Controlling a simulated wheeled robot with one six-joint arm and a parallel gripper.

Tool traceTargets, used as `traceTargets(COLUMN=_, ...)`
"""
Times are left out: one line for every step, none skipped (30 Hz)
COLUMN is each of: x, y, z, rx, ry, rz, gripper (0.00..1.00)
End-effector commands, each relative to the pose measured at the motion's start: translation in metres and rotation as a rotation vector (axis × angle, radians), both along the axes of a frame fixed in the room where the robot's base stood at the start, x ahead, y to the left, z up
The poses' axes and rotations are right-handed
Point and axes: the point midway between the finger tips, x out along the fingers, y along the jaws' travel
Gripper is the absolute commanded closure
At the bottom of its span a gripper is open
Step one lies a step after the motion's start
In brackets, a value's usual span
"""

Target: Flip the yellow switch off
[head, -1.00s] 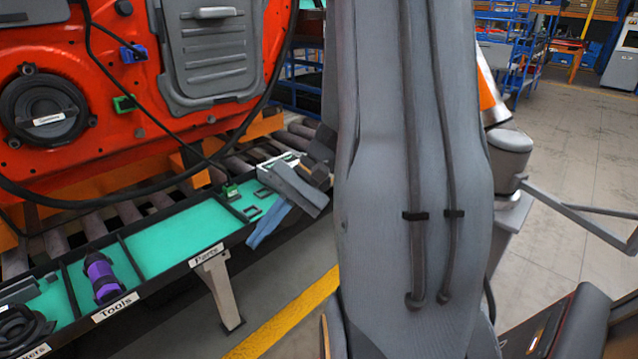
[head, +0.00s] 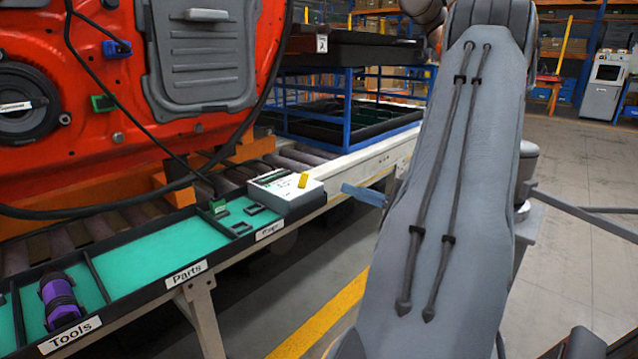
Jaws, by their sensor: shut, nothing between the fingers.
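The green-lined tray (head: 150,258) holds a purple tool (head: 60,300) and small parts. A red door panel (head: 130,110) with a hanging black cable stands behind it. A blue rack (head: 345,125) is behind the box. Open floor lies to the right.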

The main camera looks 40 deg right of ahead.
Motion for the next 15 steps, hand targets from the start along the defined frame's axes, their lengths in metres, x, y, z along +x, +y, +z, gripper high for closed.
traceTargets(x=0.000, y=0.000, z=0.000, rx=0.000, ry=0.001, rz=0.000, gripper=1.00)
traceTargets(x=0.001, y=0.001, z=0.000, rx=0.001, ry=0.001, rz=0.001, gripper=1.00)
traceTargets(x=0.002, y=0.001, z=0.000, rx=0.001, ry=0.001, rz=0.001, gripper=1.00)
traceTargets(x=0.004, y=0.002, z=0.000, rx=0.000, ry=0.002, rz=0.002, gripper=1.00)
traceTargets(x=0.006, y=0.002, z=0.000, rx=0.000, ry=0.002, rz=0.002, gripper=1.00)
traceTargets(x=0.009, y=0.003, z=0.000, rx=0.000, ry=0.002, rz=0.002, gripper=1.00)
traceTargets(x=0.013, y=0.005, z=0.001, rx=0.000, ry=0.002, rz=0.003, gripper=1.00)
traceTargets(x=0.017, y=0.006, z=0.001, rx=0.000, ry=0.002, rz=0.004, gripper=1.00)
traceTargets(x=0.023, y=0.008, z=0.001, rx=0.000, ry=0.002, rz=0.005, gripper=1.00)
traceTargets(x=0.027, y=0.010, z=0.002, rx=0.000, ry=0.001, rz=0.005, gripper=1.00)
traceTargets(x=0.033, y=0.012, z=0.003, rx=0.000, ry=0.002, rz=0.006, gripper=1.00)
traceTargets(x=0.040, y=0.014, z=0.003, rx=-0.001, ry=0.001, rz=0.006, gripper=1.00)
traceTargets(x=0.045, y=0.015, z=0.004, rx=-0.001, ry=0.001, rz=0.005, gripper=1.00)
traceTargets(x=0.050, y=0.017, z=0.004, rx=-0.001, ry=0.001, rz=0.006, gripper=1.00)
traceTargets(x=0.057, y=0.019, z=0.005, rx=-0.001, ry=0.002, rz=0.005, gripper=1.00)
